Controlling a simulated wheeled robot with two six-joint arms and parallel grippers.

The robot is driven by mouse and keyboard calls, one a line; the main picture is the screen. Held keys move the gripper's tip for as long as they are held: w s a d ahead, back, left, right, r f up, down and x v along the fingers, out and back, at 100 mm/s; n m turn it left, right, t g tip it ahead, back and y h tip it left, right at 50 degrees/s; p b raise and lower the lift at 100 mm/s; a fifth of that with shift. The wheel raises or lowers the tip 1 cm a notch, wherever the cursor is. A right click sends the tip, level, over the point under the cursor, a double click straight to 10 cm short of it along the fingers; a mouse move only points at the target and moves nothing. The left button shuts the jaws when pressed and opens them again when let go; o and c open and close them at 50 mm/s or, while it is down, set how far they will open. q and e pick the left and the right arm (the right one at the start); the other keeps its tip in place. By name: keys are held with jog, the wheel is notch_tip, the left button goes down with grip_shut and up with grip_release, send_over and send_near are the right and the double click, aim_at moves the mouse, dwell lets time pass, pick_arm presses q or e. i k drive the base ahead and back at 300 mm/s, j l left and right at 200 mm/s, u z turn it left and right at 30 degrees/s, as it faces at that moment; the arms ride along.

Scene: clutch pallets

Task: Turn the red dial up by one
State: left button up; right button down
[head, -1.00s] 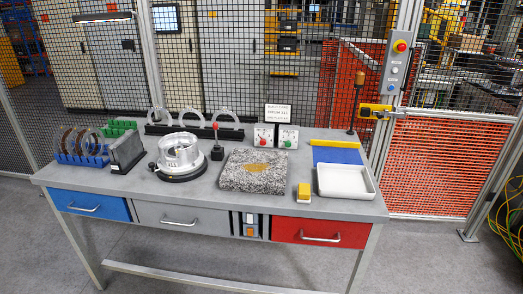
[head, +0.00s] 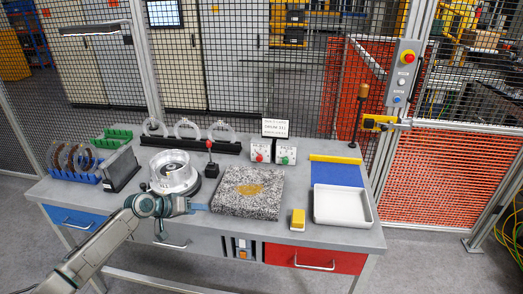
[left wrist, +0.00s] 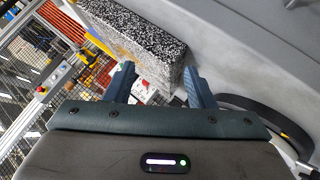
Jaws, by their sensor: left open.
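The red dial (head: 259,157) sits on the left one of two small white boxes at the back of the table, below a sign. A green dial (head: 285,160) is on the box to its right. My left gripper (head: 201,207) is over the front of the table, between the round metal housing (head: 173,172) and the granite slab (head: 232,208), well short of the red dial. In the left wrist view its two blue fingers (left wrist: 157,88) are apart with nothing between them, near the slab's edge. My right gripper is not in view.
A red-knobbed post (head: 209,158) stands between the housing and the dial boxes. A yellow block (head: 298,217) and a white tray (head: 343,218) lie at the right. Blue racks with rings (head: 80,176) stand at the left. Mesh fencing closes off the back.

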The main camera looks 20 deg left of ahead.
aim_at(259, 158)
jog(key=i, duration=1.1)
